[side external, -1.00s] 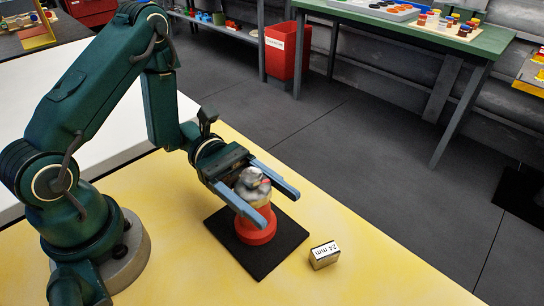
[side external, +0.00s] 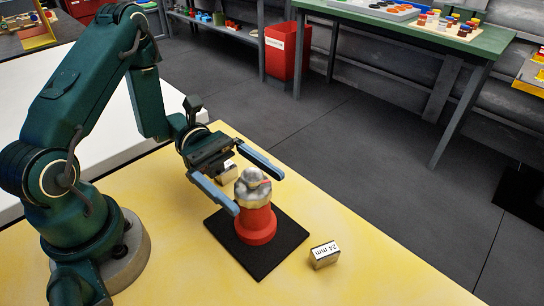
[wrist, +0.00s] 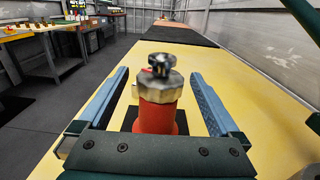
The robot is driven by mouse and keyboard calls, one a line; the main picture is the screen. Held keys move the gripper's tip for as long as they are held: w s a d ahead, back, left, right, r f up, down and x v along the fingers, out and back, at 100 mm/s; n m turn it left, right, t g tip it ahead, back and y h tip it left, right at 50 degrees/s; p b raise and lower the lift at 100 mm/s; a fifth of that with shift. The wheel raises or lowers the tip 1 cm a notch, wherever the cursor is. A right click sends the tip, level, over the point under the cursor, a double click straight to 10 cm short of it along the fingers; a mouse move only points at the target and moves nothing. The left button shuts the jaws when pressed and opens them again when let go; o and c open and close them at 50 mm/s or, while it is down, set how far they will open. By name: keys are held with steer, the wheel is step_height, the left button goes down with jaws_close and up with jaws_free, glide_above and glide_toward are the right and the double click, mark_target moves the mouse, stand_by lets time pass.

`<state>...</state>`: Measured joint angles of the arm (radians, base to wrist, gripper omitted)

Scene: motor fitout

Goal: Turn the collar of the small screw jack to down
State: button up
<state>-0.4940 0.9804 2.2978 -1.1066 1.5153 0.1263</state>
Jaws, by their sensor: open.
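The small screw jack has a red base (side external: 256,224) standing upright on a black mat (side external: 275,257). Its silver collar (side external: 252,190) sits on top of the base, with a small red mark near its upper right. In the wrist view the collar (wrist: 160,86) appears between the fingers, above the red body (wrist: 157,115). My gripper (side external: 252,180) is open, its two blue fingers spread wide. The jack stands ahead of the palm, and the fingers appear apart from the collar. A label for "down" cannot be made out.
A metal block marked "24 mm" (side external: 325,255) lies on the yellow table (side external: 370,285) right of the mat. The table's front right is clear.

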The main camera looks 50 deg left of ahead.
mark_target(261, 203)
steer(key=shift+a, duration=0.45)
steer(key=g, duration=0.1)
steer(key=m+g, duration=0.1)
steer(key=shift+w+f+m+g, duration=0.15)
steer(key=shift+w+m+g, duration=0.05)
steer(key=shift+m+g, duration=0.1)
steer(key=m+g, duration=0.1)
steer(key=g, duration=0.2)
steer(key=shift+d+f+m+y, duration=0.1)
steer(key=shift+d+m+y, duration=0.1)
steer(key=shift+m+y, duration=0.15)
steer(key=shift+x, duration=2.45)
steer(key=c, duration=1.4)
